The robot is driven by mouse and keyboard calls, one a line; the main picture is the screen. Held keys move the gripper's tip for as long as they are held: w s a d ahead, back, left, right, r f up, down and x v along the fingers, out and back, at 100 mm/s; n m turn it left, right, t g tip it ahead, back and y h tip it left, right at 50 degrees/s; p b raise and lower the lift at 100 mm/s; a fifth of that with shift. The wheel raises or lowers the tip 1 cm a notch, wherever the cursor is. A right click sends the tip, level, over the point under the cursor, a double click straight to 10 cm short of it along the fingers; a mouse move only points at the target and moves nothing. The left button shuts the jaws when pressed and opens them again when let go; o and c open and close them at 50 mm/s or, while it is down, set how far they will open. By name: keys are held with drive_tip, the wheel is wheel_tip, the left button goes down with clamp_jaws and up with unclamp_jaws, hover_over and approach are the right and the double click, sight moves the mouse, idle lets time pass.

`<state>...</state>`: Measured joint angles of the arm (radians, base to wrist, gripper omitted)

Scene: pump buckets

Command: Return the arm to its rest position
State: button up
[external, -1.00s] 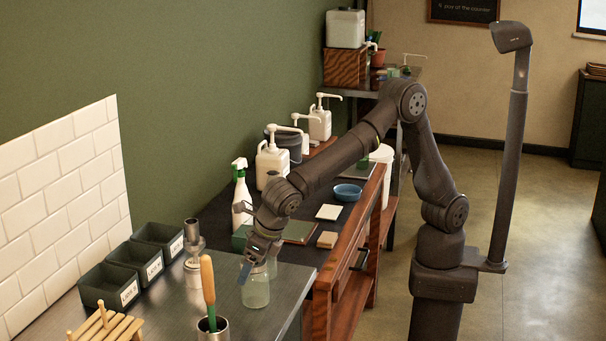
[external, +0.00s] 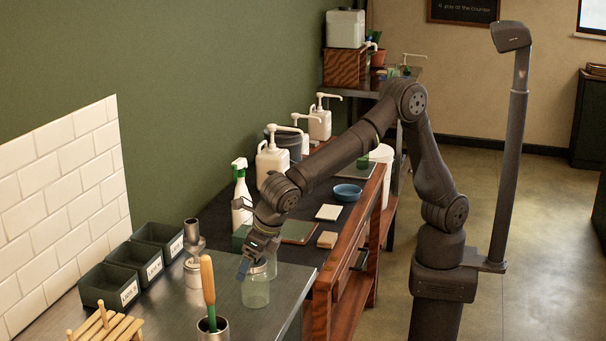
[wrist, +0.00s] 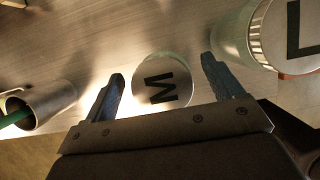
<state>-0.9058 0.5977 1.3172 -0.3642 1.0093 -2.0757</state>
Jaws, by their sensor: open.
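My arm reaches over the metal counter (external: 180,310) from the right, elbow bent high. My gripper (external: 250,268) points down just above a clear glass jar (external: 256,293) near the counter's right edge. In the wrist view, my gripper (wrist: 160,72) is open, its two dark fingers spread apart. A round pale lid marked with a W or M (wrist: 162,88) shows in the gap between them, and no finger visibly touches it. A larger glass jar with an L on its lid (wrist: 292,38) stands close to the right finger.
A metal cup (external: 213,332) holds a wooden-handled tool with green on it. Labelled dark bins (external: 108,285) and a metal grinder-like piece (external: 193,250) stand to the left. A spray bottle (external: 242,205) and white pump bottles (external: 272,165) stand behind. Open floor lies to the right.

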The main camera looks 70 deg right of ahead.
drive_tip(key=shift+f, duration=0.9)
drive_tip(key=v, duration=1.2)
drive_tip(key=x, duration=1.2)
wheel_tip(320, 180, up, 21)
drive_tip(key=w+d+m+h, duration=0.2)
drive_tip(key=w+d+m, duration=0.2)
drive_tip(key=w+d, duration=1.3)
drive_tip(key=w+d+m, duration=0.1)
drive_tip(key=w+d, duration=0.2)
drive_tip(key=d, duration=0.8)
drive_tip(key=w+d+m, duration=0.2)
drive_tip(key=w+d, duration=0.1)
drive_tip(key=d, duration=0.9)
drive_tip(key=shift+w+r+g+h, duration=0.2)
drive_tip(key=shift+g+h, duration=0.1)
drive_tip(key=shift+g, duration=0.1)
